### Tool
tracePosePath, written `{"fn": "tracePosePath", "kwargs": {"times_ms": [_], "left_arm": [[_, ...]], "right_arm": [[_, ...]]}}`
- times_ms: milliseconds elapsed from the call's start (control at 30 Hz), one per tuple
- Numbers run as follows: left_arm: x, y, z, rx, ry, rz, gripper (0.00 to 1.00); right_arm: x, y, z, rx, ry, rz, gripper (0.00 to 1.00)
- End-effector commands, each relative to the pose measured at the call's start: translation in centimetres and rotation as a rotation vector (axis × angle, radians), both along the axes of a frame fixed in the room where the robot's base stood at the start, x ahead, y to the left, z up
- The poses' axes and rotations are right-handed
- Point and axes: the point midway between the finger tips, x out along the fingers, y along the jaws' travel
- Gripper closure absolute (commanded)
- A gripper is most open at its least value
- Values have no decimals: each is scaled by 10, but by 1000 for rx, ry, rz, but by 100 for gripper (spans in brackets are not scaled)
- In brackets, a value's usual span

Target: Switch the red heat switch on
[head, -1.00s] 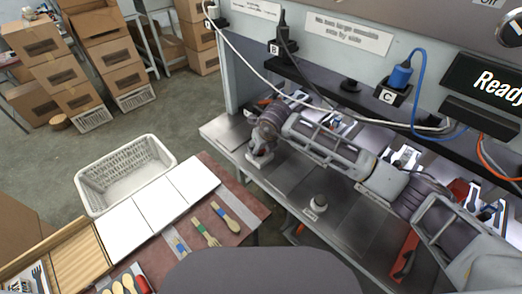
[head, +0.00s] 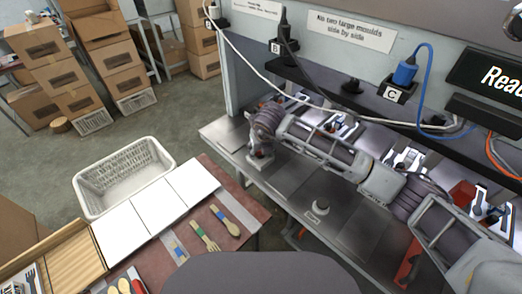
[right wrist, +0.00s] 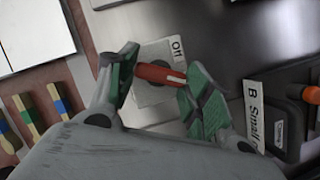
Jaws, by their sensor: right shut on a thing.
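The red heat switch (right wrist: 158,74) shows in the right wrist view as a red lever on a round grey base. The word "Off" is printed on the plate beside it. My right gripper (right wrist: 163,82) has its green-padded fingers on both ends of the lever and is shut on it. My left gripper is not in view.
A label reading "B Small" (right wrist: 253,115) and a dark unit lie right of the gripper. Cables (head: 250,65) hang above my right arm.

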Motion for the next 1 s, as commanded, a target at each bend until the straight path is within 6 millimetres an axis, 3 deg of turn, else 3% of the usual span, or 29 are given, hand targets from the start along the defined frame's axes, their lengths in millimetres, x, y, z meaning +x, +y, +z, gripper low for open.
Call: {"fn": "tracePosePath", "kwargs": {"times_ms": [33, 200, 667, 1000], "left_arm": [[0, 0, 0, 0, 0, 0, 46], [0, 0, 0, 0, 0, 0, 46], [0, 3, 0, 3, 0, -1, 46], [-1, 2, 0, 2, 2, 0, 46]], "right_arm": [[1, 0, 1, 1, -1, -3, 48], [0, 0, 0, 1, 0, -2, 29], [-1, 0, 4, 2, -1, -1, 29], [-14, -3, 36, 2, -3, 0, 29]]}}
